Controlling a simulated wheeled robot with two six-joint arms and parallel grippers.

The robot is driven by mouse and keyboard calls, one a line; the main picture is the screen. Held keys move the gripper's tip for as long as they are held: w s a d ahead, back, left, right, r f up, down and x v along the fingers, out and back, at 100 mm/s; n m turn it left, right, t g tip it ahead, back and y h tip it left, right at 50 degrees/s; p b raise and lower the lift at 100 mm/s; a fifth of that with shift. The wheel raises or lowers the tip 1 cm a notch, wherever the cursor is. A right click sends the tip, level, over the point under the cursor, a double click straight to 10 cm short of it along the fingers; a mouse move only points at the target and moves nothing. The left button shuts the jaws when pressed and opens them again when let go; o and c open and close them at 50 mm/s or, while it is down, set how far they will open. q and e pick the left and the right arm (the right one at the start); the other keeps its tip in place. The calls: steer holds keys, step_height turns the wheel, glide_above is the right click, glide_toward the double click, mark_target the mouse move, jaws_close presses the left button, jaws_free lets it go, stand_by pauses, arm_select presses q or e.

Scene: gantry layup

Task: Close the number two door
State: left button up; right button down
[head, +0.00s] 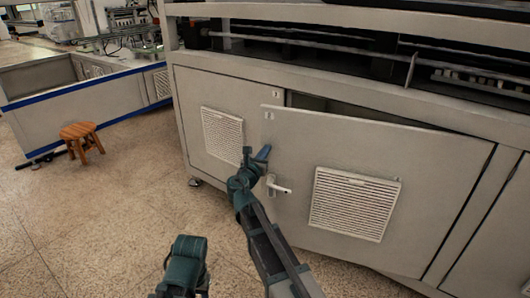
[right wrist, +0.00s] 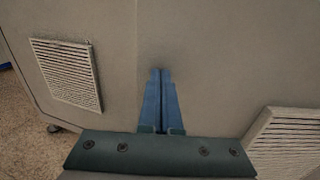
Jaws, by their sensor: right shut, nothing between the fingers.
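The number two door (head: 290,145) is a grey cabinet panel with a small label, a white vent (head: 353,203) and a light lever handle (head: 278,187). It stands ajar, with a dark gap along its top and its left edge out from the cabinet; its right side meets the frame. My right gripper (head: 257,155) is shut and empty at the door's left edge, just above and left of the handle. In the right wrist view its blue fingers (right wrist: 161,75) are together in front of grey panel; contact cannot be told. The left gripper's fingers do not show.
The neighbouring door (head: 190,95) with its own vent (head: 222,137) is flush at the left. A wooden stool (head: 81,140) stands on the speckled floor further left, beside a low blue-striped bench (head: 75,113). The floor between is clear.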

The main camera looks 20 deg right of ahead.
mark_target(261, 145)
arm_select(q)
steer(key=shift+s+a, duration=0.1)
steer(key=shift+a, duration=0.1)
arm_select(e)
steer(key=w+d+m+g+h, duration=0.2)
steer(key=w+d, duration=1.1)
steer(key=w, duration=0.2)
steer(key=shift+w+d+r+g+h, duration=0.2)
steer(key=shift+d+r+g+h, duration=0.1)
steer(key=shift+h, duration=0.1)
steer(key=shift+w, duration=0.15)
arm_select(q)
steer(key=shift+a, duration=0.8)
arm_select(e)
steer(key=v, duration=1.6)
steer(key=shift+w+a+f, duration=0.3)
steer(key=shift+a, duration=0.15)
